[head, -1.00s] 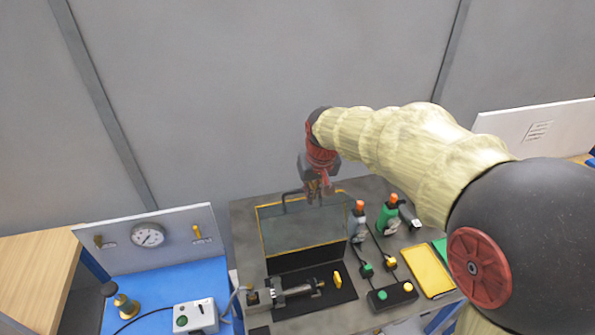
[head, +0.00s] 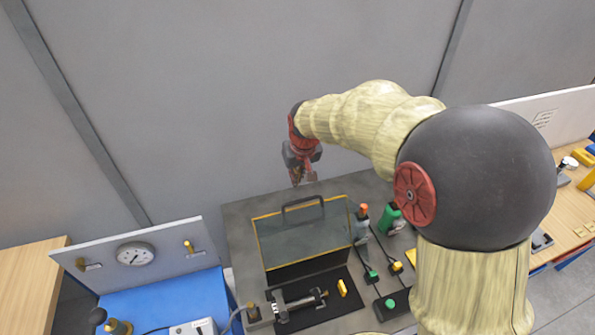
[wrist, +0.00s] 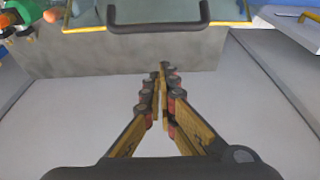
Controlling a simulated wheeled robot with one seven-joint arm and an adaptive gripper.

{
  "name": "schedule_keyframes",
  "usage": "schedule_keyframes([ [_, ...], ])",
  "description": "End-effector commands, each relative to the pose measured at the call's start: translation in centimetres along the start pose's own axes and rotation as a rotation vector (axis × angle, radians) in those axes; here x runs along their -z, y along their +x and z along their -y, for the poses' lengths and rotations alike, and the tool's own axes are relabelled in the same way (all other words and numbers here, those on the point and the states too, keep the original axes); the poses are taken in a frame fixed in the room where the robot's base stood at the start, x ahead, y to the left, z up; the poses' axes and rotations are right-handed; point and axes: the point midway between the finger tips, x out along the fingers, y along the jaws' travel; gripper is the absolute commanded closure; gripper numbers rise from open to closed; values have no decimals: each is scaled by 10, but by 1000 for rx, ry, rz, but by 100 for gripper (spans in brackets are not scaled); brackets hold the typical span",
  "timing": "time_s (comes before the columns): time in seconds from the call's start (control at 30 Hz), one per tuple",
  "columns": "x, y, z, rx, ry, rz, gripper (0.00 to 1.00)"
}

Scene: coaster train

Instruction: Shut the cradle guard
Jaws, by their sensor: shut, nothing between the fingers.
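The cradle guard (head: 303,240) is a clear panel with a yellow edge and a dark handle (head: 302,203) along its top. It stands raised and tilted at the back of the dark cradle base (head: 318,307). A metal cylinder part (head: 298,304) lies on the base in front of it. My gripper (head: 298,182) is shut and empty, above and behind the guard's top edge, apart from the handle. In the wrist view the closed fingers (wrist: 162,70) point toward the bench's back edge, and the handle (wrist: 160,27) shows beyond them.
Green and dark bottle-like tools (head: 389,217) stand right of the guard. A black button box (head: 391,304) and small connectors sit in front of them. A blue bench with a gauge panel (head: 140,256) is at left. The grey wall (head: 200,110) rises behind.

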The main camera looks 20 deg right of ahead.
Motion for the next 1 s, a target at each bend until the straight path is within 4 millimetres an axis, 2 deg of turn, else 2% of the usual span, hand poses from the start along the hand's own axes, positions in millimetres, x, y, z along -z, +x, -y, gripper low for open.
schedule_keyframes([
  [0.1,-1,22,0,0,0,4,100],
  [0.3,-2,51,0,0,0,3,100],
  [0.4,-12,36,0,0,0,-2,100],
  [0.53,-23,28,0,0,0,-1,100],
  [0.7,-30,24,0,0,0,-1,100],
  [1.0,-31,23,0,0,0,-1,100],
])
